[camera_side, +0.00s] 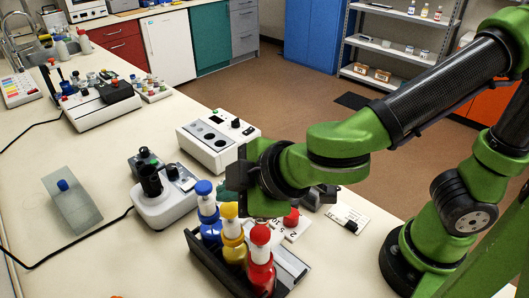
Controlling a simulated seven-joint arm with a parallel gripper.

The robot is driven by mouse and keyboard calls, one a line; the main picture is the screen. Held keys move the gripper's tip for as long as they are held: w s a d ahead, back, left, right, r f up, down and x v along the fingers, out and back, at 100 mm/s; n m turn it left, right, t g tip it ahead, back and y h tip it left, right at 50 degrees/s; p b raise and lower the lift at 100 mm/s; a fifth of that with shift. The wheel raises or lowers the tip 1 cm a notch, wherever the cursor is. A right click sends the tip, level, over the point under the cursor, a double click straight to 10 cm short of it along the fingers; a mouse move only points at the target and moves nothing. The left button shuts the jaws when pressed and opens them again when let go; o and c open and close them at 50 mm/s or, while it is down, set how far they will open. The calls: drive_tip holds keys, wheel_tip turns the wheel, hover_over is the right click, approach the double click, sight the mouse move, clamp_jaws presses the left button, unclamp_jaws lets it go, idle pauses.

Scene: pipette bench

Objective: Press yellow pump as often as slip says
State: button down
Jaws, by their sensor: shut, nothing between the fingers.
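The yellow pump (233,234) stands upright in a dark tray (204,258), between a blue pump (208,212) and a red pump (261,262). My gripper (236,180) is shut and empty, close above the yellow and blue pump heads. My wrist hides most of the fingers, and I cannot tell whether they touch a pump. A white slip (291,229) with dark marks lies behind the red pump, partly covered by a red object. A second white card (347,214) lies to its right with a dark object on it. I cannot read a number on either with certainty.
A white device with a black eyepiece-like top (165,203) stands left of the pumps. A white box with dark round wells (217,138) stands behind. A grey sloped plate with a blue knob (73,204) lies at left. The bench is clear at front left.

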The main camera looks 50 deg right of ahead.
sight(227, 206)
drive_tip(key=shift+f, duration=0.15)
drive_tip(key=shift+f, duration=0.3)
idle(0.3)
drive_tip(key=shift+f, duration=1.2)
idle(1.1)
drive_tip(key=shift+r, duration=1.6)
drive_tip(key=shift+r, duration=2.55)
